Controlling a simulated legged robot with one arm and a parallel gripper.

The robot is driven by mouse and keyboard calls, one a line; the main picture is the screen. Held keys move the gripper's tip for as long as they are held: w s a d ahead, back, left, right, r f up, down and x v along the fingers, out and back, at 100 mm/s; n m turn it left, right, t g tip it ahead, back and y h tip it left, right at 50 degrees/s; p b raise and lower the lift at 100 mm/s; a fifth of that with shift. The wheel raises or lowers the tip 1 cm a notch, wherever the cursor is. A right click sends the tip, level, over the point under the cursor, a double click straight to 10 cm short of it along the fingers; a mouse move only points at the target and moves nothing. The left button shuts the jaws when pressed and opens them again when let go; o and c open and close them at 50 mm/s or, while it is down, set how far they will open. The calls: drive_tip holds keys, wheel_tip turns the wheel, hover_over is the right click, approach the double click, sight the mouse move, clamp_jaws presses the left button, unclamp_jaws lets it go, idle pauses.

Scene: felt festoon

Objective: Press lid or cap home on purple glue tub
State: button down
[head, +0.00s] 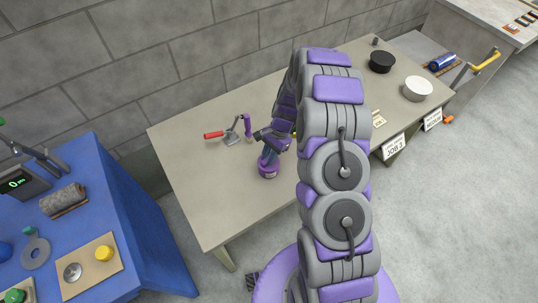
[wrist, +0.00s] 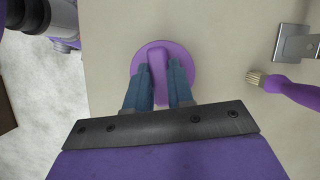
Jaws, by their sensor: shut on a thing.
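The purple glue tub (head: 268,169) stands on the beige table, left of my arm in the head view. In the wrist view a round purple lid (wrist: 182,54) with a raised bar across its middle shows from above. My gripper (wrist: 165,80) has its two blue fingers on either side of that bar, shut on it. In the head view my gripper (head: 269,152) is directly above the tub, touching its top. The tub's body is hidden under the lid in the wrist view, and I cannot tell whether the lid sits fully down.
A purple-handled brush (head: 247,126) and a red-handled tool (head: 222,134) lie beside the tub. A black bowl (head: 382,62) and a white bowl (head: 418,88) stand at the table's far right. A blue bench (head: 115,190) is at the left. The table's front left is clear.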

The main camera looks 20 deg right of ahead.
drive_tip(key=shift+c, duration=2.2)
unclamp_jaws()
drive_tip(key=shift+r+p, duration=1.75)
drive_tip(key=shift+r, duration=1.75)
clamp_jaws()
drive_tip(key=shift+f+b, duration=0.35)
drive_tip(key=shift+f, duration=2.2)
